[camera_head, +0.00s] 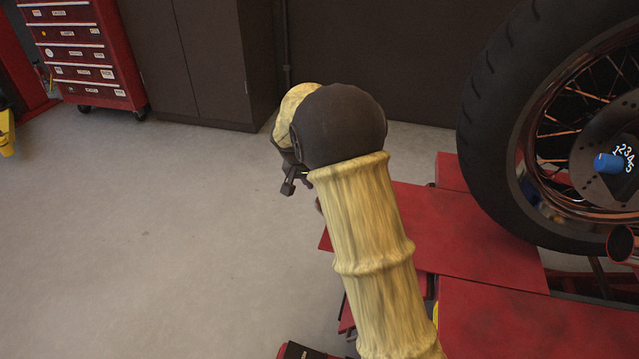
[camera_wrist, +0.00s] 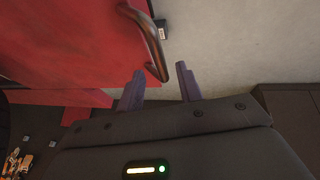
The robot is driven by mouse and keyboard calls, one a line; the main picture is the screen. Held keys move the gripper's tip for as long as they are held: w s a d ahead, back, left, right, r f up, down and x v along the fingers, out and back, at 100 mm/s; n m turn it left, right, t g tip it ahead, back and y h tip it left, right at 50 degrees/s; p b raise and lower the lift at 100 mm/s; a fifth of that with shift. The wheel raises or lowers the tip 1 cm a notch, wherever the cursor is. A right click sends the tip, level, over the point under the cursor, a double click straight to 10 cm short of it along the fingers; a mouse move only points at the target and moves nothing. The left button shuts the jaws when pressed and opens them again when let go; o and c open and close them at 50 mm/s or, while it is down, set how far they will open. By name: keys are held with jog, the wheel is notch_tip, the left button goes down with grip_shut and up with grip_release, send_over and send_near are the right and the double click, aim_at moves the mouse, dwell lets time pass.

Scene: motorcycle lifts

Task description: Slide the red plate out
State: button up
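The red plate (camera_head: 455,235) lies on the lift beneath the motorcycle wheel in the head view; my arm covers part of it. In the wrist view the red plate (camera_wrist: 70,40) fills the upper left. A dark curved handle (camera_wrist: 150,45) is at its edge, with a small dark block bearing a white label beside it. My gripper (camera_wrist: 160,70) is open, its two fingers apart. The handle's near end appears between the fingertips; I cannot tell whether they touch it. In the head view my gripper (camera_head: 290,185) is partly hidden behind my wrist, by the plate's left edge.
The motorcycle wheel (camera_head: 530,130) stands over the plate's right side, with a blue knob (camera_head: 608,163) at its hub. Another red lift panel (camera_head: 530,325) is nearer. A red tool chest (camera_head: 85,55) and dark cabinets (camera_head: 200,60) stand at the back. The left floor is clear.

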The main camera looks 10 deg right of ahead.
jog(key=p+v, duration=0.5)
jog(key=v, duration=1)
jog(key=shift+s+d+p, duration=0.1)
jog(key=shift+p, duration=0.2)
jog(key=s+d+f+n+y+p, duration=0.2)
jog(key=s+d+n, duration=0.1)
jog(key=s, duration=0.9)
jog(key=s+d+f+n+y+p, duration=0.2)
jog(key=s+d, duration=0.1)
jog(key=s, duration=0.8)
notch_tip(320, 180, up, 38)
jog(key=p, duration=3.7)
jog(key=shift+d+p, duration=0.2)
jog(key=shift+p, duration=0.2)
jog(key=shift+s+f, duration=0.1)
jog(key=shift+f, duration=0.05)
